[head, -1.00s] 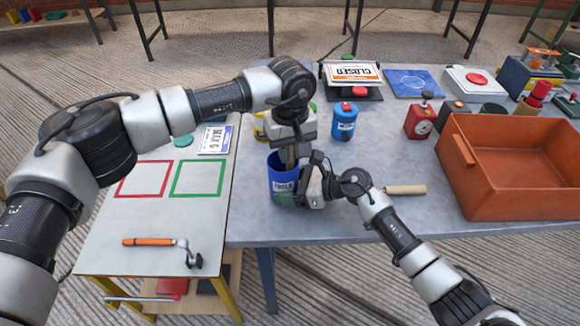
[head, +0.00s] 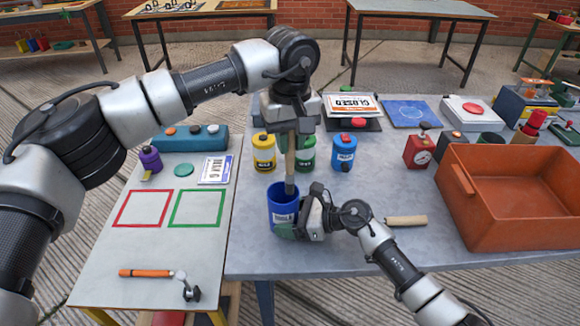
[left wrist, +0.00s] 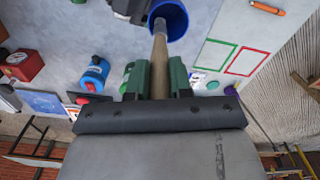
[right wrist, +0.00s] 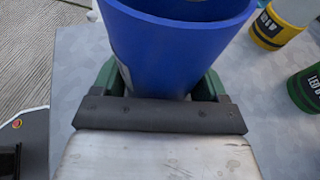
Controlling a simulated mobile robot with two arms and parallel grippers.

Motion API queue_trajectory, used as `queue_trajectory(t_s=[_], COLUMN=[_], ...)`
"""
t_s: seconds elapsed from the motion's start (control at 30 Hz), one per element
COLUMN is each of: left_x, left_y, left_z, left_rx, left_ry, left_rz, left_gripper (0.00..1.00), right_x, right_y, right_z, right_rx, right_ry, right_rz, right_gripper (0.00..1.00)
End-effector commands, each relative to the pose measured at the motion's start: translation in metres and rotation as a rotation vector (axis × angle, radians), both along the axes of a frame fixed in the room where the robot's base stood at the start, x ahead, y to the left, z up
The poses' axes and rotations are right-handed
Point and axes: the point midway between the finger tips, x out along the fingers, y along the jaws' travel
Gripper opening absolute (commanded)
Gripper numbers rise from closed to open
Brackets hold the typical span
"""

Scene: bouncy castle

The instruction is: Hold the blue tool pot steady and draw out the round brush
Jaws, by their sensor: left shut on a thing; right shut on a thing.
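The blue tool pot (head: 283,205) stands upright on the grey table. My right gripper (head: 300,225) is shut on it low on its side, and the right wrist view shows the pot wall (right wrist: 175,50) between the green fingers (right wrist: 160,85). My left gripper (head: 292,128) is above the pot, shut on the wooden handle of the round brush (head: 290,162). The brush is nearly upright, and its dark lower part enters the pot mouth. Its tip is hidden inside. The left wrist view shows the handle (left wrist: 159,65) running from the fingers (left wrist: 159,80) to the pot (left wrist: 172,12).
Yellow (head: 264,152), green (head: 306,152) and blue (head: 343,152) canisters stand behind the pot. A wooden-handled tool (head: 405,221) lies to its right, before a big orange crate (head: 510,225). The white board (head: 150,245) at left carries an orange-handled tool (head: 145,273).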

Motion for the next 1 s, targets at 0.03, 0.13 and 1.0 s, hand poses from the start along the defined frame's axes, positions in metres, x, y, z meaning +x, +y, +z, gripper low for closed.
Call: queue_trajectory(t_s=[0.03, 0.13, 1.0], left_x=[0.001, 0.000, 0.000], left_y=[0.000, -0.001, 0.000], left_z=[0.014, 0.036, 0.070], left_rx=[-0.001, 0.000, 0.000], left_ry=[-0.003, -0.003, 0.001], left_rz=[0.001, 0.001, 0.000], left_gripper=[0.00, 0.00, 0.00], right_x=[0.000, 0.000, 0.000], right_y=[0.000, 0.000, 0.000], right_z=[-0.001, -0.001, 0.000], right_rx=[-0.001, -0.001, -0.001], right_ry=[0.000, 0.000, 0.000], right_rz=[0.000, 0.000, 0.000], right_gripper=[0.60, 0.60, 1.00])
